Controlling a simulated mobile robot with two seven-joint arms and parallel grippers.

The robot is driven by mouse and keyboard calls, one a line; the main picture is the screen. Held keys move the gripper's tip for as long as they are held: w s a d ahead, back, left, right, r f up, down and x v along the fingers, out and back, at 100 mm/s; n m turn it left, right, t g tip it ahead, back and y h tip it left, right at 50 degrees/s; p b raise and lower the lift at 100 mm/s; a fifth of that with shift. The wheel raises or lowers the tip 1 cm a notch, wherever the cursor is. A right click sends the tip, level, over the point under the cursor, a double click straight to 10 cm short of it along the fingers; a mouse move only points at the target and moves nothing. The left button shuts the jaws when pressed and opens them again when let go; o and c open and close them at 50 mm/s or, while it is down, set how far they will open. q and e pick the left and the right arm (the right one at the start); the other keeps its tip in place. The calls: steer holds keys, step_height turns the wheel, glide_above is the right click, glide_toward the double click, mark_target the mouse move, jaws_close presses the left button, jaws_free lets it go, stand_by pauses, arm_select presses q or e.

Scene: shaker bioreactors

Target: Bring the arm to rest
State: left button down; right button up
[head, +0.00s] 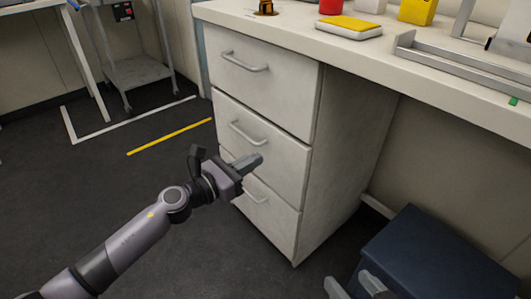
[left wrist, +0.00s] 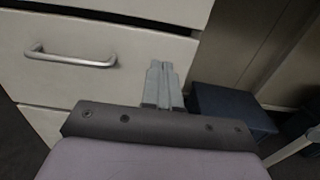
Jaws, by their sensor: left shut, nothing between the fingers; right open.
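My left arm (head: 135,243) reaches in from the lower left. Its gripper (head: 250,162) is shut and empty in front of the white drawer cabinet (head: 345,150), near the lower drawers. In the left wrist view the two grey fingers (left wrist: 159,82) lie together with nothing between them, and a drawer front fills the view behind them. I cannot tell whether they touch the cabinet. My right gripper (head: 353,285) shows only in part at the bottom edge of the head view. Its fingers are apart, near a dark blue box on the floor.
The dark blue box (head: 425,250) stands right of the cabinet, under the counter (head: 430,80). Drawer handles (head: 245,62) stick out from the cabinet front. The counter holds yellow and red items and a metal frame. A wheeled cart (head: 135,70) stands far left.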

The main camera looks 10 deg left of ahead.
arm_select(q)
steer(key=s+f+m+g+y, duration=0.1)
steer(key=s+f+m+y, duration=0.2)
steer(key=s+m, duration=1.05)
steer(key=s+f+m+y, duration=0.3)
steer(key=s+m, duration=0.6)
steer(key=m, duration=0.9)
steer(key=s+a+r+y+p, duration=0.1)
steer(key=a+r+p, duration=0.2)
steer(key=p, duration=0.6)
steer(key=s+a+r+n+g+y+p, duration=0.1)
steer(key=s+a+r+p, duration=0.1)
steer(key=r+p, duration=0.4)
steer(key=s+a+r+g+y+p, duration=0.1)
steer(key=a+r+p, duration=0.3)
steer(key=p, duration=1)
steer(key=shift+s+r+y, duration=0.3)
steer(key=shift+s+r, duration=0.15)
steer(key=shift+r, duration=0.4)
arm_select(e)
steer(key=s+d+r+h, duration=0.2)
steer(key=d+r, duration=0.2)
steer(key=r, duration=0.3)
steer(key=s+d+r+g+h, duration=0.1)
steer(key=s+d+r, duration=0.1)
steer(key=d+r, duration=0.3)
step_height(320, 180, up, 3)
steer(key=shift+s+f+m+h, duration=0.1)
steer(key=shift+s+m+h, duration=0.2)
steer(key=shift+h, duration=0.1)
